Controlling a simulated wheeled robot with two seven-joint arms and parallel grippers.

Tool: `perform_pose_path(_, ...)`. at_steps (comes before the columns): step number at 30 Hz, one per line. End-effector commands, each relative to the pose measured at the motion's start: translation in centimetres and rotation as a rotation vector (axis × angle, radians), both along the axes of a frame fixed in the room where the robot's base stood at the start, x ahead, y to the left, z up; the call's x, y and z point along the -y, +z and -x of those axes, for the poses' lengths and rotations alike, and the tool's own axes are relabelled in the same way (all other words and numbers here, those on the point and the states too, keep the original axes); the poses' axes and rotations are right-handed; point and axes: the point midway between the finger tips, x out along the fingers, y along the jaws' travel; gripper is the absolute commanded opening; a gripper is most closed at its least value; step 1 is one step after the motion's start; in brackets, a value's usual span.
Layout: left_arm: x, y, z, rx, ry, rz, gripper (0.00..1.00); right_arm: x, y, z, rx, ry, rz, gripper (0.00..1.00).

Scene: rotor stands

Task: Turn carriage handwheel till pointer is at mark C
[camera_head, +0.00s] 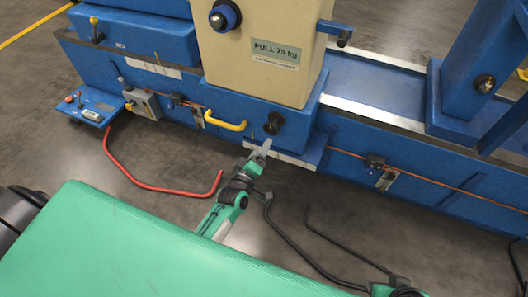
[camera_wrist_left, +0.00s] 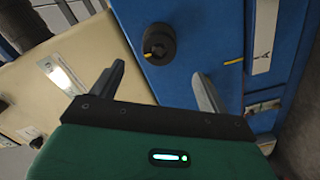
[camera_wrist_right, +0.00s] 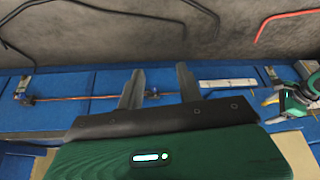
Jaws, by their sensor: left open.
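The carriage handwheel is a small black knob (camera_head: 273,123) on the blue carriage front, under the cream column. In the left wrist view the handwheel (camera_wrist_left: 158,42) carries a yellow line on its edge. A yellow pointer line (camera_wrist_left: 234,61) lies at the blue edge near a white scale plate (camera_wrist_left: 264,40) with a dark mark; its letters are unreadable. My left gripper (camera_head: 263,148) is open and empty, just below the handwheel in the head view, with the knob ahead of its fingers and apart from them. My right gripper (camera_wrist_right: 160,72) has its fingers apart with nothing between.
A yellow handle (camera_head: 225,122) is left of the handwheel. A red bent rod (camera_head: 165,187) and dark rods (camera_head: 325,245) lie above or on the grey floor. A small control panel (camera_head: 88,105) juts out at the left. The blue bed (camera_head: 370,95) runs to the right.

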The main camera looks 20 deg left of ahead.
Motion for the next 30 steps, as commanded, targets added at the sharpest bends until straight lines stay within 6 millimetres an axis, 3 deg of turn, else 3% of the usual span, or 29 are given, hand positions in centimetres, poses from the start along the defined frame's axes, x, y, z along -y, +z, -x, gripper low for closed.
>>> perform_pose_path(11, 0.2, 0.0, -3.1, 0.006, 0.000, 0.003, 0.78, -2.4, -1.2, -1.9, 0.146, 0.037, -0.063, 0.36)
perform_pose_path(26, 0.3, -0.1, -8.7, 0.005, 0.001, 0.001, 0.78, -7.6, -2.0, -4.8, 0.462, 0.089, -0.223, 0.36)
perform_pose_path(30, 0.3, 0.2, -8.8, 0.002, 0.000, 0.000, 0.78, -7.7, -1.4, -5.0, 0.476, 0.089, -0.229, 0.36)
